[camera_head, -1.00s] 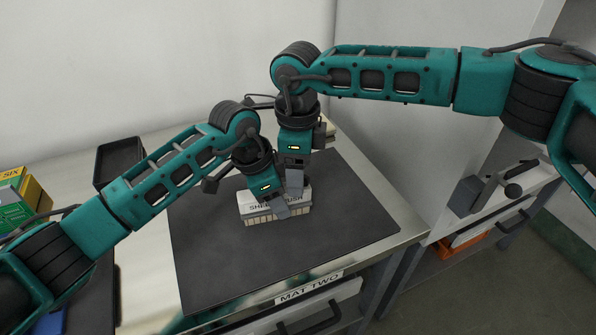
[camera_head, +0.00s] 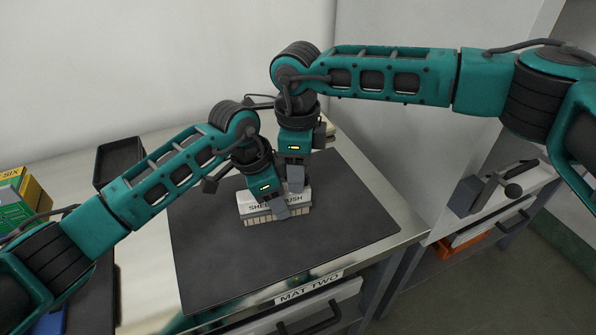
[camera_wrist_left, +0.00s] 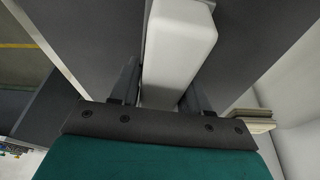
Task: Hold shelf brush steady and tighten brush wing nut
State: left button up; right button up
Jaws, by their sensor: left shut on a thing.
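The shelf brush (camera_head: 256,207), a pale block with dark lettering and a row of bristles along its front, lies on the dark mat (camera_head: 230,270). My left gripper (camera_head: 279,208) is shut on the brush. In the left wrist view the white brush body (camera_wrist_left: 178,50) sits between the two dark fingers of my left gripper (camera_wrist_left: 160,88). My right gripper (camera_head: 295,183) points down over the back of the brush, close beside the left one. Its fingertips overlap the brush, so its opening cannot be told. The wing nut is hidden behind the grippers.
A black tray (camera_head: 118,162) stands at the left back, and yellow and green boxes (camera_head: 22,200) stand at the far left. The mat's front and right areas are clear. A drawer labelled MAT TWO (camera_head: 308,287) is below the front edge.

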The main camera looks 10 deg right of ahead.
jog(key=o, duration=0.5)
jog(key=shift+s, duration=0.1)
jog(key=shift+r, duration=3)
notch_tip(320, 180, up, 12)
jog(key=shift+r, duration=0.1)
